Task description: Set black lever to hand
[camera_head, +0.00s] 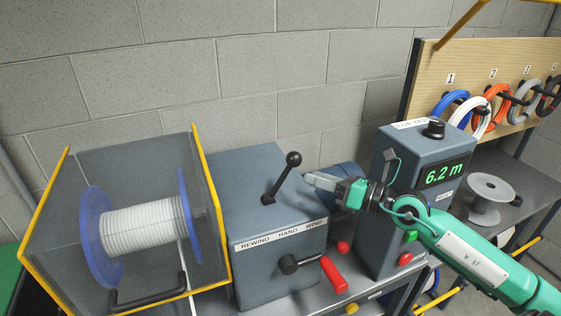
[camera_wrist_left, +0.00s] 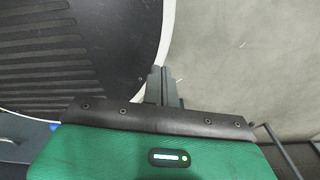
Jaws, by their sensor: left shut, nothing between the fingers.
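The black lever (camera_head: 281,178) with a round knob stands on top of the blue-grey drive box (camera_head: 240,180), tilted to the right in the head view. Below it a white label strip (camera_head: 282,234) reads REWIND, HAND, WIND. My right gripper (camera_head: 310,179) is just right of the lever, its fingertips pointing left at it with a small apparent gap. Whether its fingers are open or shut is not clear. My left gripper (camera_wrist_left: 163,84) shows only in the left wrist view, shut and empty, away from the lever.
A guarded spool (camera_head: 145,231) of white cable stands left of the box. A red-handled crank (camera_head: 333,273) sticks out at the box's front. A counter post (camera_head: 400,170) showing 6.2 m stands behind my right arm. Coils hang on a board (camera_head: 470,67) at the back right.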

